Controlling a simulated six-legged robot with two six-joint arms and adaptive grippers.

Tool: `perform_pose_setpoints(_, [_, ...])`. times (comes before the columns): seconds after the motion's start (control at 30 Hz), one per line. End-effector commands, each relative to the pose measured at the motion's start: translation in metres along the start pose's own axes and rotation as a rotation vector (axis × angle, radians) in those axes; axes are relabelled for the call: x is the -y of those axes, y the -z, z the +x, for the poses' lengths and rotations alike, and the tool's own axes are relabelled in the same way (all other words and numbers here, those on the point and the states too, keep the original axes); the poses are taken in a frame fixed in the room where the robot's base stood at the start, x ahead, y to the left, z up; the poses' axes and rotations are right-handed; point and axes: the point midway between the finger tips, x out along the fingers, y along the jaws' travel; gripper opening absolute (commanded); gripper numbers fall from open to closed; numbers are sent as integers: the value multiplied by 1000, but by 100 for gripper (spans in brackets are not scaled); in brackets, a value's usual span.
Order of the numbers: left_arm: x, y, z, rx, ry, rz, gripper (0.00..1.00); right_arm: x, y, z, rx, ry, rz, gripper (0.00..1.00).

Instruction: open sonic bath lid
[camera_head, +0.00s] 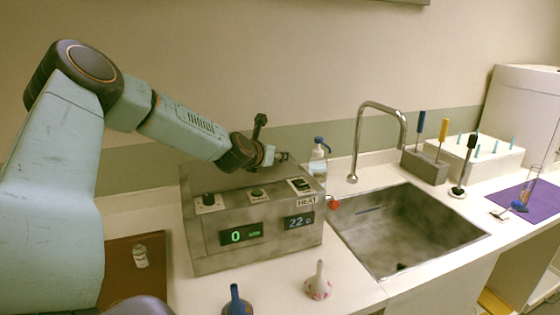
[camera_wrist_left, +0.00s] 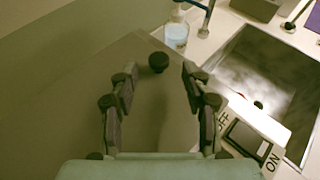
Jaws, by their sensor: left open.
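The sonic bath (camera_head: 265,255) is a worn grey metal box on the counter left of the sink. Its front panel has knobs, a HEAT switch and displays reading 0 and 22 C. Its flat metal lid (camera_wrist_left: 118,60) lies closed in the left wrist view, with a round black knob (camera_wrist_left: 158,62) on it. My left gripper (camera_head: 280,157) is over the top of the bath. In the left wrist view its two fingers (camera_wrist_left: 158,75) are open, with the knob seen between their tips and nothing held. In the head view the arm and gripper hide the knob. My right gripper is not in view.
A steel sink (camera_head: 400,235) with a curved tap (camera_head: 357,140) is to the right. A pump bottle (camera_head: 318,160) stands behind the bath. A small jar (camera_head: 140,257) is on a brown mat at left.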

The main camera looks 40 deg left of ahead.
Motion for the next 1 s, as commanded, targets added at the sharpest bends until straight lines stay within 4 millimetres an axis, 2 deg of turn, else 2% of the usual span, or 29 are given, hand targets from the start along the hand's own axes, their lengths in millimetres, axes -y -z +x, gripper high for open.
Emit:
perform_pose_setpoints(0.1, [1,2,16,-1,0,8,48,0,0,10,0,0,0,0])
perform_pose_setpoints(0.3, [1,0,32,-1,1,6,48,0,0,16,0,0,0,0])
perform_pose_setpoints(0.7, [2,-2,38,-1,2,2,48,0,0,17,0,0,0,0])
perform_pose_setpoints(1.0, [1,-2,38,-1,2,2,23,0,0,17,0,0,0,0])
